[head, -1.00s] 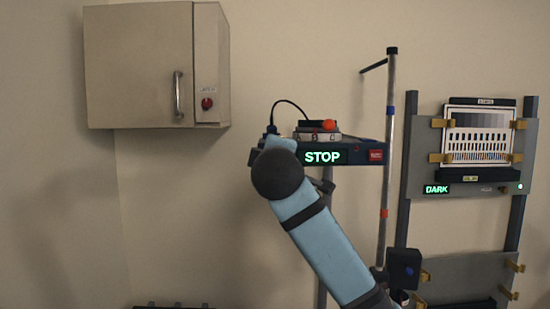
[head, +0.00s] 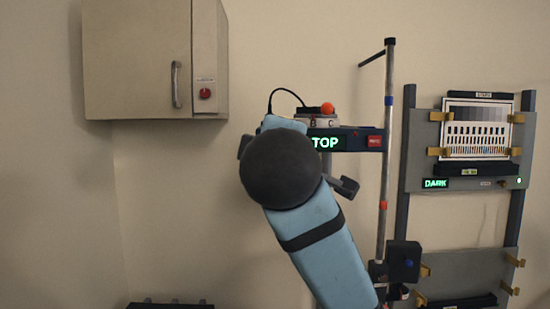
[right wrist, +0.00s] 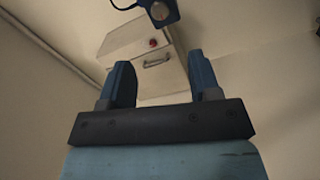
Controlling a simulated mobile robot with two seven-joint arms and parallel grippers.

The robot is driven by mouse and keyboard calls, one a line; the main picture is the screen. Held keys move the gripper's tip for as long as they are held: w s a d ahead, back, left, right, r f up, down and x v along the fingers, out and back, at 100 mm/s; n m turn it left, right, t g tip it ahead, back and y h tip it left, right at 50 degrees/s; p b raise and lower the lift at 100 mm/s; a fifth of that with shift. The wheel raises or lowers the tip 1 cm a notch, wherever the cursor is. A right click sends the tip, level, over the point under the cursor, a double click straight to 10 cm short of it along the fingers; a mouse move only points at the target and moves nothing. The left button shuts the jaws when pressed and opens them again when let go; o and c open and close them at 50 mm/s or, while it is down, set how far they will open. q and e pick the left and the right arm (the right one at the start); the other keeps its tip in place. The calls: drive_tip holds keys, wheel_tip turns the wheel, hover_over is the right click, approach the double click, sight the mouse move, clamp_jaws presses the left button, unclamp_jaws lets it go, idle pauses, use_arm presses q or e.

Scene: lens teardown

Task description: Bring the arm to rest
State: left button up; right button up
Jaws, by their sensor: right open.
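My right arm (head: 318,245) is light blue with a dark round joint. It rises from the lower right in the head view and covers part of the stand behind it. My right gripper (right wrist: 161,82) is open in the right wrist view, with two dark blue fingers apart and nothing between them. In the head view the arm's round joint hides most of this gripper. My left gripper is not in view.
A wall cabinet (head: 135,60) with a handle and red knob hangs at upper left. A blue unit (head: 365,140) with a green lit sign stands behind my arm, beside a metal pole (head: 388,120). A rack with a test chart (head: 480,130) is at right.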

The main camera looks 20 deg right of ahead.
drive_tip(key=shift+s+a, duration=0.1)
drive_tip(key=shift+s, duration=0.25)
drive_tip(key=w+f+g+y, duration=0.15)
drive_tip(key=w+f, duration=0.25)
drive_tip(key=f, duration=0.6)
drive_tip(key=w+f+y, duration=0.2)
drive_tip(key=w+f, duration=0.2)
drive_tip(key=f, duration=0.5)
wheel_tip(320, 180, down, 21)
drive_tip(key=s+m+g+y, duration=0.2)
drive_tip(key=y, duration=0.1)
drive_tip(key=s+d+f+m+g+y, duration=0.1)
drive_tip(key=s+f, duration=0.4)
drive_tip(key=f, duration=0.4)
drive_tip(key=s+d+f+m+g, duration=0.1)
drive_tip(key=s+f+m, duration=0.1)
drive_tip(key=s+f, duration=0.6)
drive_tip(key=s+d+f+m, duration=0.2)
drive_tip(key=s+f+m, duration=0.2)
drive_tip(key=s+f, duration=1)
drive_tip(key=shift+s+d+f+g+y, duration=0.25)
drive_tip(key=shift+d+f+g+y, duration=0.1)
drive_tip(key=shift+g, duration=0.1)
